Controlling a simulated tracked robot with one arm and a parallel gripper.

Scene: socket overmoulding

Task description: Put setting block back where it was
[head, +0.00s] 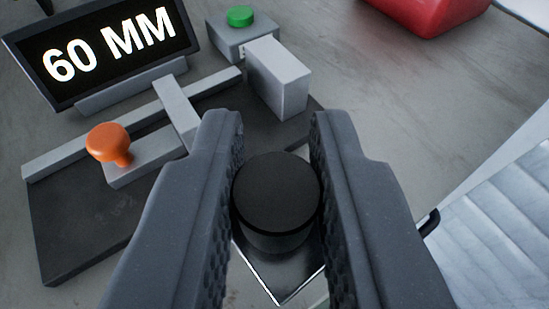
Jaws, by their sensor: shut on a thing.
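My gripper (275,140) reaches up from the bottom of the head view, its two dark grey ribbed fingers shut on a black round knob (277,192). The knob looks like the grip of the setting block. Below it a shiny, dark, flat piece with bright edges (283,287) shows between the fingers; I cannot tell whether it is joined to the knob. Ahead and to the left lies a dark base plate (75,225) with a grey rail (60,157), an orange-knobbed slide (107,142) and a grey upright block (278,80). The fingers hide part of the plate.
A tilted display (105,50) reading "60 MM" stands at the back left. A green button (240,15) sits on a grey box behind the upright block. A red object (425,12) is at the back right. A pale ribbed surface (500,230) lies at the right. Bare grey tabletop (400,90) lies between.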

